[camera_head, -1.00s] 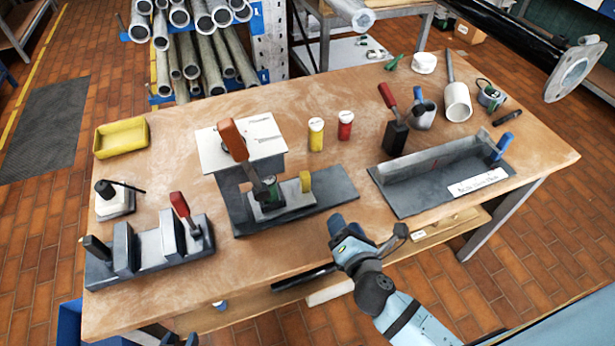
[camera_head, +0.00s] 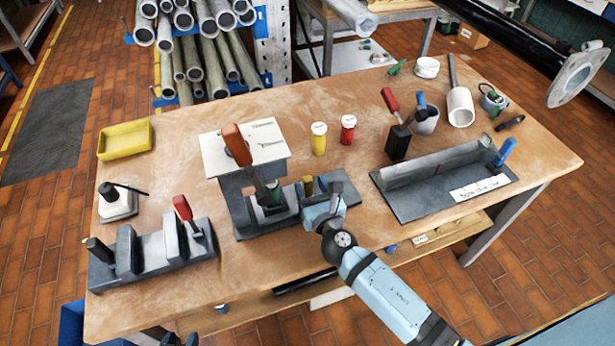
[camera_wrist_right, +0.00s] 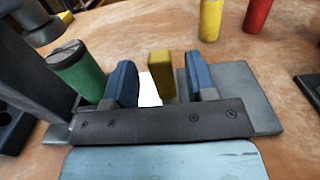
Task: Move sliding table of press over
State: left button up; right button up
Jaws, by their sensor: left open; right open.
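The press (camera_head: 232,190) stands on the bench, with an orange lever (camera_head: 236,145) and a green cylinder (camera_head: 272,193) under its head. Its sliding table (camera_head: 292,196) sits low on the dark base, partly hidden by my right gripper. A yellow knob (camera_head: 308,183) stands upright on the table. My right gripper (camera_head: 316,193) is open at the knob. In the right wrist view the yellow knob (camera_wrist_right: 161,76) stands between the two blue fingers (camera_wrist_right: 162,84), with gaps on both sides. My left gripper (camera_head: 178,339) shows only slightly at the bottom edge, apparently empty.
A fixture with a red lever (camera_head: 182,208) stands left of the press. A yellow (camera_head: 319,140) and a red container (camera_head: 348,130) stand behind it. The bench front centre is clear.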

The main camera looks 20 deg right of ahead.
jog(key=shift+w, duration=1.3)
grip_shut()
jog(key=d, duration=1.1)
jog(key=shift+w+d, duration=0.2)
jog(key=shift+d, duration=0.2)
jog(key=shift+c, duration=1.1)
grip_release()
jog(key=shift+o, duration=1.1)
jog(key=shift+d, duration=0.15)
